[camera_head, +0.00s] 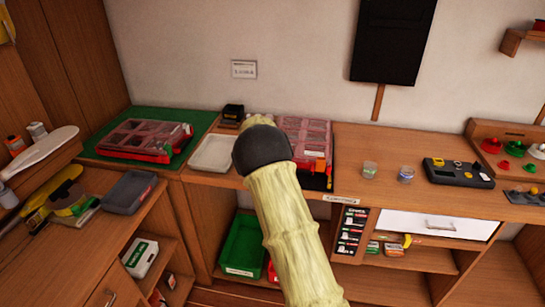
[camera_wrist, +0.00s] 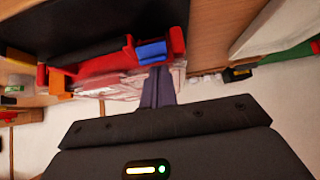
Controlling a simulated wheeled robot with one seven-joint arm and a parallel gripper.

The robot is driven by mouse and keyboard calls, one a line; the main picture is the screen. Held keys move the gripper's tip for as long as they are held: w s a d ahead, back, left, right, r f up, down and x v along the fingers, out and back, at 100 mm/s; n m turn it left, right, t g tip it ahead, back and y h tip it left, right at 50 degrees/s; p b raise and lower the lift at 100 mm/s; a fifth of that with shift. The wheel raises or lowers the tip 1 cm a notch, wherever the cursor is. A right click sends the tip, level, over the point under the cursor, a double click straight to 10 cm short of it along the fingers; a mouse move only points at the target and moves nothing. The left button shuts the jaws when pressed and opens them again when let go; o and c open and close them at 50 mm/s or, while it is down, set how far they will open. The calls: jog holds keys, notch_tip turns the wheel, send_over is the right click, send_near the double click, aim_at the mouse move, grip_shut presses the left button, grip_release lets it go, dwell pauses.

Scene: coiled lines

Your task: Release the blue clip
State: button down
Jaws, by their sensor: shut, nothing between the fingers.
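The blue clip (camera_wrist: 151,52) sits between red parts at the red edge of a clear-lidded case (camera_wrist: 100,80) in the wrist view. My gripper (camera_wrist: 157,72) is shut and empty. Its dark fingers point at the clip, with the tips close beside it. I cannot tell whether they touch it. In the head view my arm covers the left part of the same case (camera_head: 305,128) and hides the clip and my gripper.
A second red case (camera_head: 145,139) lies on a green mat (camera_head: 205,119) at the left. A white tray (camera_head: 213,153) stands just left of my arm. Two small jars (camera_head: 369,170) and a dark yellow-marked device (camera_head: 458,173) stand to the right.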

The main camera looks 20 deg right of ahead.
jog(key=shift+w+d+f, duration=0.15)
jog(key=shift+w+d, duration=0.05)
jog(key=shift+w, duration=0.2)
jog(key=shift+w+d+r+p, duration=0.15)
jog(key=shift+w+r+p, duration=0.05)
jog(key=shift+r+p, duration=0.35)
jog(key=shift+w+d+r+p, duration=0.25)
jog(key=shift+w+r+p, duration=0.15)
jog(key=shift+r+p, duration=0.15)
jog(key=shift+w+d+r+p, duration=0.2)
jog(key=shift+w+r+p, duration=0.25)
jog(key=shift+r, duration=0.15)
jog(key=shift+s+a+f, duration=0.1)
jog(key=shift+s+a, duration=0.05)
jog(key=shift+s+a+b, duration=0.15)
jog(key=shift+s+b, duration=0.15)
jog(key=shift+b, duration=0.15)
jog(key=s+a+r+b, duration=0.2)
jog(key=s+a+r, duration=0.1)
jog(key=s, duration=0.4)
jog(key=shift+s+a, duration=0.3)
jog(key=shift+a, duration=0.1)
